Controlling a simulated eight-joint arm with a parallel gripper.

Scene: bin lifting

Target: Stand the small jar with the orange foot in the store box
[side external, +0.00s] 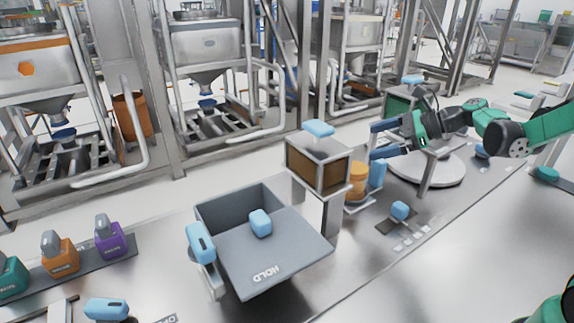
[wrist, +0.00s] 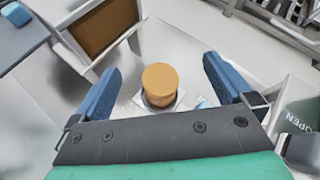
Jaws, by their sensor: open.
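My gripper (side external: 376,139) is open and empty, its two blue fingers apart. A short orange cylinder (side external: 357,188) stands upright on a pale plate below and left of the fingers. In the wrist view the orange cylinder (wrist: 160,85) shows between and beyond the fingers (wrist: 164,88), not touching them as far as I can tell. Its lower part is dark. A grey-topped piece with an orange base (side external: 61,255) stands at the far left, so which is the named jar is unclear. No box is marked as store; a grey box lettered HOLD (side external: 250,277) stands open-fronted at centre.
A raised brown-sided box (side external: 318,167) stands close left of the cylinder, with a blue handle on top. A blue upright piece (side external: 377,173) is beside the cylinder. Purple (side external: 109,238) and teal (side external: 10,278) pieces flank the orange-based one. Bench front right is clear.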

